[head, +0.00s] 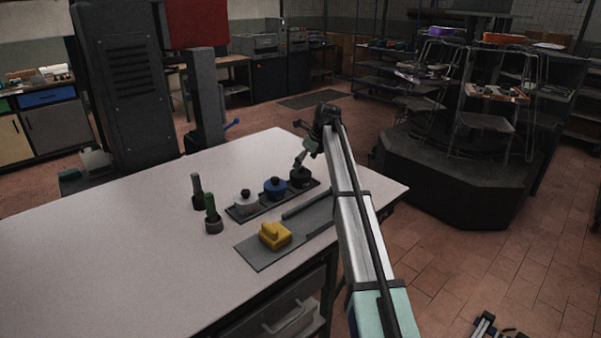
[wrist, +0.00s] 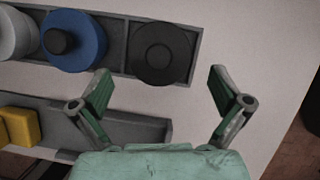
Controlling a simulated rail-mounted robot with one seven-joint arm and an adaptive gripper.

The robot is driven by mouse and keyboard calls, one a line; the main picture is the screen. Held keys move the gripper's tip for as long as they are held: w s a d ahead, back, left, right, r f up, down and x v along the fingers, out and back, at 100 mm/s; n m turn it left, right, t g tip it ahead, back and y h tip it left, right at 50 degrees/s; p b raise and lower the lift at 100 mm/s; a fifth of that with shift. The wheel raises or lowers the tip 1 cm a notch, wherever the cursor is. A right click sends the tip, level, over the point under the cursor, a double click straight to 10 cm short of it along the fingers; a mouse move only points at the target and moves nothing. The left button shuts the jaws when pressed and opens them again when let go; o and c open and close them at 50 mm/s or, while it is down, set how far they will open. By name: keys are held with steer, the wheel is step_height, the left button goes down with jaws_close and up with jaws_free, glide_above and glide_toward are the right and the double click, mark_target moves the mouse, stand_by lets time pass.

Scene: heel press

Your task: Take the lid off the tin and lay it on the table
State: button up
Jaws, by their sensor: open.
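Three round tins with knobbed lids stand in a row in a dark tray (head: 233,215) on the white table: a white tin (head: 246,204), a blue tin (head: 274,189) and a black tin (head: 300,178). In the wrist view the black tin (wrist: 160,52) lies ahead of my gripper (wrist: 162,78), roughly centred between its spread fingers. The blue tin (wrist: 75,40) with its black knob is to its left, and the white tin (wrist: 14,35) is partly cut off. My gripper (head: 303,160) is open and empty, above the black tin end of the row. Whether the fingers touch anything cannot be told.
A yellow block (head: 275,236) sits on a grey board (head: 250,252) with a raised bar, in front of the tins.

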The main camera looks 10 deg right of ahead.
mark_target(303, 167)
steer(key=shift+p+x, duration=0.95)
steer(key=shift+x, duration=1.85)
steer(key=shift+s+d, duration=0.1)
steer(key=shift+s, duration=0.05)
steer(key=c, duration=0.5)
